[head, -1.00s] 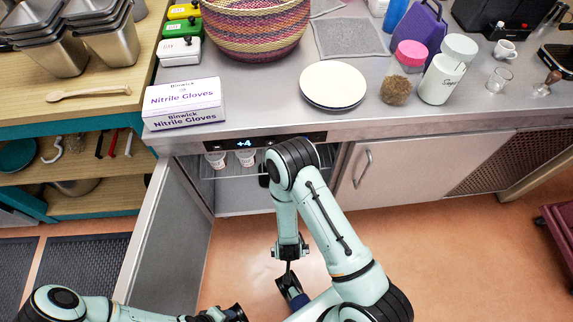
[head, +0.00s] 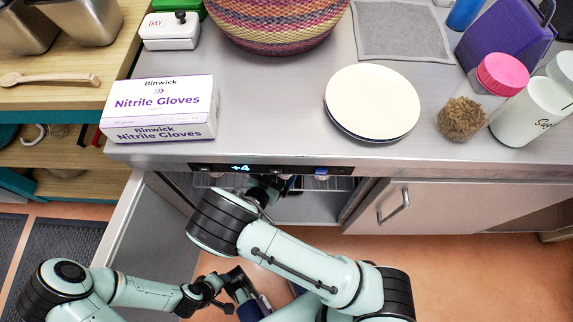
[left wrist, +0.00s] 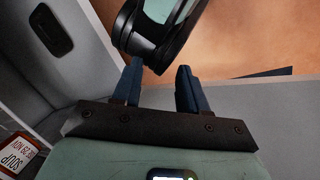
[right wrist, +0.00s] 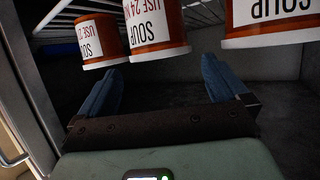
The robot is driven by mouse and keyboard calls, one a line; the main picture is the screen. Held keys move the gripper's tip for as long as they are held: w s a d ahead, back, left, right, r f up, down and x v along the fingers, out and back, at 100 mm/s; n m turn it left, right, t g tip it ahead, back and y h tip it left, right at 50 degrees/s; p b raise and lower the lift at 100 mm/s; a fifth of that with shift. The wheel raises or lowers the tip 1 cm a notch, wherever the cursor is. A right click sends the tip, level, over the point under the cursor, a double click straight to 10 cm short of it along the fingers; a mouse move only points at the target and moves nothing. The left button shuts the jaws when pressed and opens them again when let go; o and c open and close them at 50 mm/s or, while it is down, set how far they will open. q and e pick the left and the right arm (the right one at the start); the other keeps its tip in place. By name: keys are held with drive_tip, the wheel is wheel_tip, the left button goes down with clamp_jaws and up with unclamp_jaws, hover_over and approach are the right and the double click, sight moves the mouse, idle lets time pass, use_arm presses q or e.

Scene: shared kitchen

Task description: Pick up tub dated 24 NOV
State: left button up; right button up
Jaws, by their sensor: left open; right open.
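In the right wrist view a tub with an orange-brown rim (right wrist: 157,28) has a white label reading "SOUP" and "USE 24 N", the rest cut off. Another soup tub (right wrist: 97,42) stands beside it at left, its date only partly readable. A third soup tub (right wrist: 265,22) is at right, its date out of frame. The lettering appears inverted. My right gripper (right wrist: 163,65) is open and empty, its fingers pointing towards the middle tub and apart from it. My left gripper (left wrist: 160,68) is open and empty outside the fridge. A tub labelled 29 NOV (left wrist: 18,153) shows in the left wrist view.
The fridge door (head: 150,245) stands open at left under the counter. A wire shelf (right wrist: 75,18) is around the tubs. A glove box (head: 160,108), a plate (head: 372,102) and jars stand on the counter above. My right arm blocks much of the opening.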

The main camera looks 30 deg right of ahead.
drive_tip(key=b+x, duration=0.1)
drive_tip(key=x, duration=0.6)
drive_tip(key=shift+w+d, duration=0.15)
drive_tip(key=shift+w, duration=0.05)
drive_tip(key=c, duration=0.9)
use_arm(q)
drive_tip(key=shift+w+a+f+t, duration=0.25)
drive_tip(key=shift+w+f, duration=0.2)
drive_tip(key=shift+w, duration=0.2)
drive_tip(key=shift+w+a+f+t, duration=0.15)
drive_tip(key=shift+w+a+f, duration=0.1)
drive_tip(key=shift+w+f, duration=0.3)
use_arm(e)
drive_tip(key=shift+c, duration=0.2)
use_arm(q)
drive_tip(key=shift+r, duration=0.15)
use_arm(e)
drive_tip(key=shift+r, duration=0.1)
